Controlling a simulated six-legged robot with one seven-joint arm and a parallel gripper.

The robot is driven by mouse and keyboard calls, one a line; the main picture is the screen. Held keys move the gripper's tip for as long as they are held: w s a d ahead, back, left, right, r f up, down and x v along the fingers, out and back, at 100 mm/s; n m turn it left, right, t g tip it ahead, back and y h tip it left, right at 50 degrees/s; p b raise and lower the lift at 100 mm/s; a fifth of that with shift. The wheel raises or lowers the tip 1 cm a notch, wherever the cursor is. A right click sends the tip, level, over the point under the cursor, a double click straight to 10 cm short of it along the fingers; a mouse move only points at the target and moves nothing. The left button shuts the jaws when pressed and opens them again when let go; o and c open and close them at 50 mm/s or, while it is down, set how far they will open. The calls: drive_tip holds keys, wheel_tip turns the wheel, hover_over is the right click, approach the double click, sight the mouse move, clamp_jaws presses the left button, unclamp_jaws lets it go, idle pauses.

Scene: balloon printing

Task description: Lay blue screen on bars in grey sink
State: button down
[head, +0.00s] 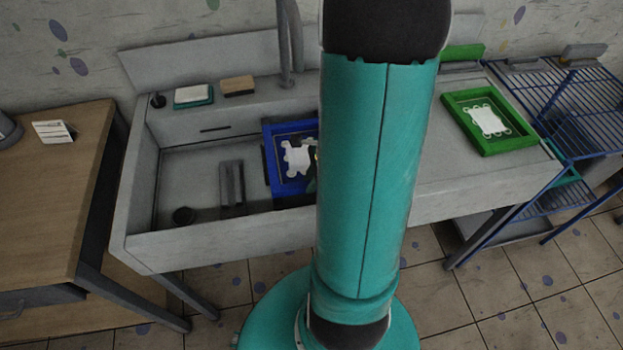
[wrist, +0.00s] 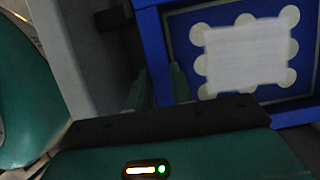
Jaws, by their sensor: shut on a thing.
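The blue screen (head: 268,150), a blue frame with a white blobby print, is over the right part of the grey sink (head: 150,190). In the wrist view the screen (wrist: 152,40) fills the upper right. My gripper (wrist: 158,88) is shut on the near left part of its blue frame; in the head view my arm hides most of the gripper and the screen's right side. The grey bars (head: 231,185) show in the sink just left of the screen. I cannot tell whether the screen touches bars beneath it.
A green screen (head: 455,100) lies on the counter to the right, beside a blue wire rack (head: 585,105). A soap dish (head: 193,96) and a sponge (head: 237,86) sit on the sink's back ledge. A wooden table (head: 60,190) stands at left. The sink's left part is mostly clear.

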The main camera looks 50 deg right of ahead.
drive_tip(key=shift+f, duration=0.3)
idle(0.5)
drive_tip(key=c, duration=1.1)
unclamp_jaws()
drive_tip(key=shift+c, duration=0.2)
drive_tip(key=v, duration=1.3)
drive_tip(key=shift+d+r, duration=0.2)
drive_tip(key=shift+r, duration=0.2)
